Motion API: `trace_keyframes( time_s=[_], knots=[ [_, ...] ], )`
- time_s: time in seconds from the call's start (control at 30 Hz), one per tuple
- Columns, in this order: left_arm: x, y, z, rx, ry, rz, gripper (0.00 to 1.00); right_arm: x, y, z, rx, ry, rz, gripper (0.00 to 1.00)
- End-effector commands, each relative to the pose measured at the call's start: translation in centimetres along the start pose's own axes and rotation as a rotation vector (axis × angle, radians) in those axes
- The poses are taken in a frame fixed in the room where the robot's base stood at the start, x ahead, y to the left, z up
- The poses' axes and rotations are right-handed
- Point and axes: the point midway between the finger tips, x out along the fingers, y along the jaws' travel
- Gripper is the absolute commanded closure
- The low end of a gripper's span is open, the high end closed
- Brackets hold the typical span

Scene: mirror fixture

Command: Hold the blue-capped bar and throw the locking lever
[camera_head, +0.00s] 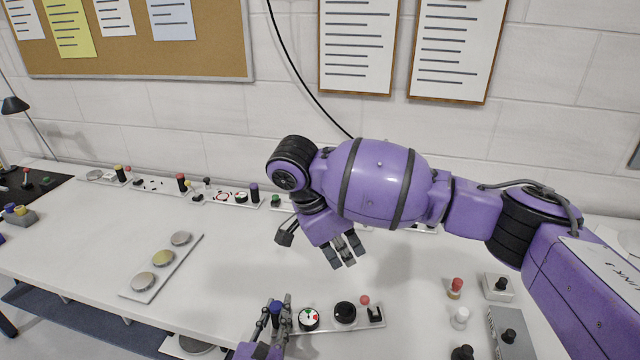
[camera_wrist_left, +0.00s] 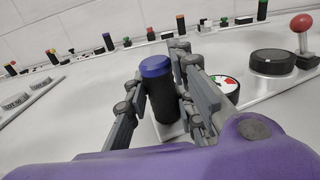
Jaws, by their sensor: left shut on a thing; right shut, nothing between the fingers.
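The blue-capped bar (camera_head: 275,309) stands at the left end of a near fixture plate (camera_head: 326,327). My left gripper (camera_head: 279,303) is shut on it. The left wrist view shows the black bar with its blue cap (camera_wrist_left: 157,68) upright between the fingers. On the same plate are a round dial (camera_head: 309,319), a black knob (camera_head: 345,312) and a red-ball lever (camera_head: 366,301) at the right end. The lever also shows in the left wrist view (camera_wrist_left: 302,27). My right gripper (camera_head: 344,259) is shut and empty, above and behind the plate, apart from the lever.
A plate with three round discs (camera_head: 163,258) lies to the left. A row of similar fixtures (camera_head: 226,195) runs along the wall. Several knobs and buttons stand at the right, including a red-topped one (camera_head: 456,285) and a grey box (camera_head: 508,335).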

Motion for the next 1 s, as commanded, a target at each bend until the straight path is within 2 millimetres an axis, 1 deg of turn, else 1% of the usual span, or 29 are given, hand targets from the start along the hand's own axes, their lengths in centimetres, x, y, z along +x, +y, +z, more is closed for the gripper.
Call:
trace_keyframes(
  time_s=[0.07,0.1,0.23,0.53,0.67,0.77,1.0],
  knots=[
    [0.0,-0.1,0.0,0.000,0.000,-0.001,1.00,0.0,0.0,0.0,0.000,0.000,0.000,1.00],
    [0.0,-0.1,0.0,0.000,0.000,-0.001,0.72,0.0,0.0,0.0,0.000,0.000,0.000,1.00],
    [0.0,-0.1,0.0,0.000,0.000,-0.001,0.55,0.1,0.0,0.0,-0.001,-0.001,0.000,1.00],
    [-0.1,-0.1,0.0,0.000,0.001,-0.001,0.55,0.1,0.0,0.0,-0.001,-0.001,0.000,1.00],
    [-1.1,0.0,-0.1,0.001,0.002,-0.002,0.55,0.1,0.0,0.0,-0.001,-0.001,0.001,1.00],
    [-2.8,0.0,-0.1,0.001,0.002,-0.001,0.55,0.1,0.0,0.0,-0.001,-0.001,0.001,1.00],
    [-8.0,0.0,-0.1,0.001,0.003,-0.002,0.55,0.1,0.0,0.0,-0.001,-0.001,0.000,1.00]
  ],
)
